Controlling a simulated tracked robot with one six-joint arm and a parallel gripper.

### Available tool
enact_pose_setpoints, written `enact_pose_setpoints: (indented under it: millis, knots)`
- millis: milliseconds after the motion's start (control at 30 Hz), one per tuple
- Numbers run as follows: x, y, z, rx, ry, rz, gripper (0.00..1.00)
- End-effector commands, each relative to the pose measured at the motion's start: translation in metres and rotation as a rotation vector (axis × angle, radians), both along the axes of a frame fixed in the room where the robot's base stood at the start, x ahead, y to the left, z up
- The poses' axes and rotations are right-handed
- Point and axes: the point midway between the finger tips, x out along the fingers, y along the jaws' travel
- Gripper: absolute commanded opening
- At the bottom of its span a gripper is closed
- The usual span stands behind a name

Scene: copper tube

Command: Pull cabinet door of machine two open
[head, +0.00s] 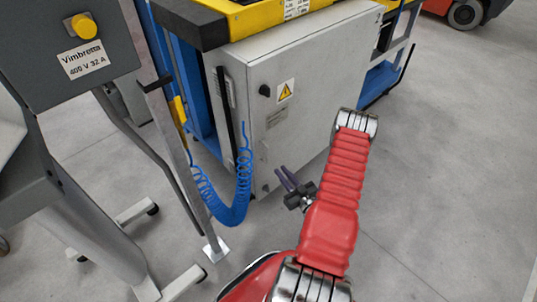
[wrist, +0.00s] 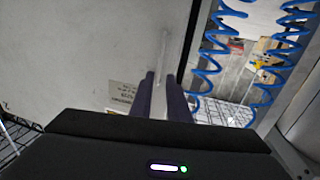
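The white cabinet (head: 300,75) stands under the machine's yellow top in the head view, its door shut, with a warning triangle and a dark knob (head: 264,90) on its front. My gripper (head: 283,176) is in front of the door's lower part, its two dark purple fingers pointing at it. In the wrist view the pale door (wrist: 75,50) fills the left and middle. A thin, light upright bar (wrist: 163,48), apparently the handle, lines up with the gap between the parted fingers of my gripper (wrist: 161,90). I cannot tell whether they touch it.
A coiled blue hose (head: 235,208) hangs beside the cabinet's left side and shows at right in the wrist view (wrist: 205,75). A grey control stand (head: 65,55) labelled Vimbretta and a metal post stand at left. The grey floor at right (head: 440,170) is clear.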

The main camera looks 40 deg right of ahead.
Motion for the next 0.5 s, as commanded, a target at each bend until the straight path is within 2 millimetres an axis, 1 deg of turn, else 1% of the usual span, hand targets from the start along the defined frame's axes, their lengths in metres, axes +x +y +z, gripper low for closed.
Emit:
enact_pose_setpoints:
  millis: [33, 500]
  knots:
    - [0.007, 0.0, 0.0, -0.001, -0.001, 0.003, 0.15]
    - [0.076, -0.012, 0.0, -0.002, -0.001, 0.002, 0.15]
